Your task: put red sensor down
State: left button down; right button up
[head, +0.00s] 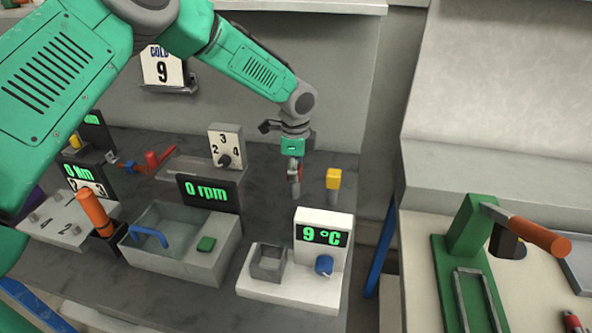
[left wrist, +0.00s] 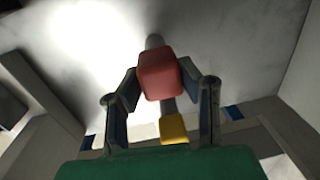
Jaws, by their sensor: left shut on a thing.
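My left gripper (head: 294,172) reaches over the dark bench from the left, pointing down. It is shut on the red sensor (left wrist: 159,76), a red block with a grey stem, seen between the two fingers (left wrist: 160,100) in the left wrist view. In the head view only a sliver of red (head: 299,172) shows between the fingers. The sensor appears to be held above the bench top; whether its stem touches the bench is hidden. My right gripper is not in view.
A yellow-topped sensor (head: 333,179) stands just right of my left gripper. In front is a white unit reading 9 °C (head: 322,236) with a grey cup (head: 268,262). A grey basin (head: 180,262) reading 0 rpm lies to the left. A green press (head: 465,240) stands on the right table.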

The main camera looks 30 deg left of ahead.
pick_arm(q)
jog(key=c, duration=1.1)
grip_release()
jog(key=shift+d, duration=0.1)
jog(key=r, duration=0.8)
jog(key=s+r, duration=0.1)
jog(key=r, duration=0.3)
jog(key=shift+d, duration=0.25)
